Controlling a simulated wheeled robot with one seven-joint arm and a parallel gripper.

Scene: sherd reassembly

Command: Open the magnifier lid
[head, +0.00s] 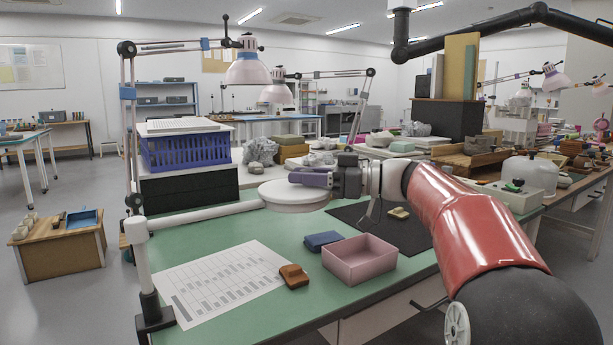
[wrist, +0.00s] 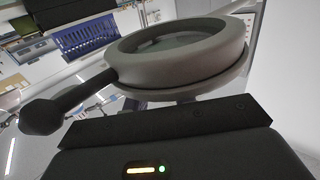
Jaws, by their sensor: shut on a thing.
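The magnifier (head: 291,205) is a white round head on a white arm above the green table. Its round lid (head: 272,186) appears to lie nearly flat on top. In the wrist view the magnifier ring (wrist: 185,70) is large, with its glass, a dark arm at left and a thin seam along the rim. The lid's edge (wrist: 200,95) shows beside that seam. My gripper (head: 293,178) is at the top of the magnifier, its jaws shut on some part of the lid. The gripped spot is mostly hidden in both views.
A pink open box (head: 359,272), a blue block (head: 323,240) and a brown piece (head: 294,275) lie on the table below. A printed sheet (head: 220,282) is at left. A lamp (head: 248,70) and a blue basket (head: 185,150) stand behind.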

